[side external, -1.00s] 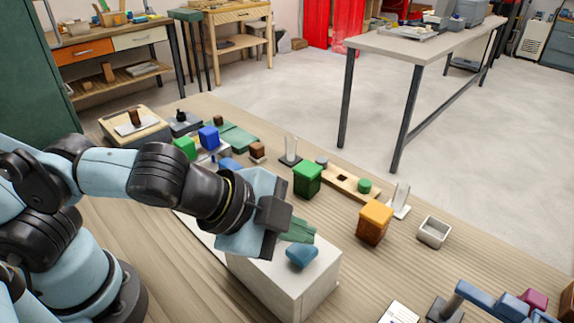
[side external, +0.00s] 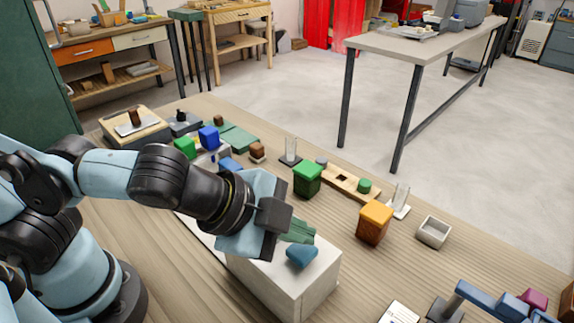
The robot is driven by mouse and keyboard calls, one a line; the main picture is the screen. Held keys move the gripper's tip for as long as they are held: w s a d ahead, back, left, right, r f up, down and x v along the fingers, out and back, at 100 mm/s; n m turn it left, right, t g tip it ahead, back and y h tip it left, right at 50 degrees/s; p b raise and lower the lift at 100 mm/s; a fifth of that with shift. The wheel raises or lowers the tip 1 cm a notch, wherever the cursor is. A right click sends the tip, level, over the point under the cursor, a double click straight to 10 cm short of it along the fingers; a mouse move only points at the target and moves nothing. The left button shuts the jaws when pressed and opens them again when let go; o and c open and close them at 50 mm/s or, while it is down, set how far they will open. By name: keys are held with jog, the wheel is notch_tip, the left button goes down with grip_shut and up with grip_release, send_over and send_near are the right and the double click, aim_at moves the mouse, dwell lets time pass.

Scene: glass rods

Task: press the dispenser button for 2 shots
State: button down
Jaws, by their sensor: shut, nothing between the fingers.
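A pale box-shaped dispenser (side external: 312,290) stands on the wooden table in front of my arm. A teal-blue button (side external: 302,255) sits on its top face. My gripper (side external: 300,232) is shut and empty, with its green fingers just above and behind the button in the picture. I cannot tell from this view whether the fingertips touch the button. Part of the dispenser's top is hidden behind my gripper.
A green block (side external: 307,180) and an orange-topped block (side external: 374,222) stand behind the dispenser. A small grey open box (side external: 433,232) is to the right. Two clear glass pieces (side external: 290,150) (side external: 401,198) stand near a wooden strip. A blue-and-purple-topped stand (side external: 490,303) is at the lower right.

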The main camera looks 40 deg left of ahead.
aim_at(296, 252)
jog(key=shift+f, duration=0.35)
jog(key=shift+f, duration=0.7)
dwell(0.8)
jog(key=shift+r, duration=1.15)
jog(key=shift+r, duration=2.5)
jog(key=shift+r, duration=0.1)
dwell(0.6)
notch_tip(296, 252, up, 4)
jog(key=shift+f, duration=0.2)
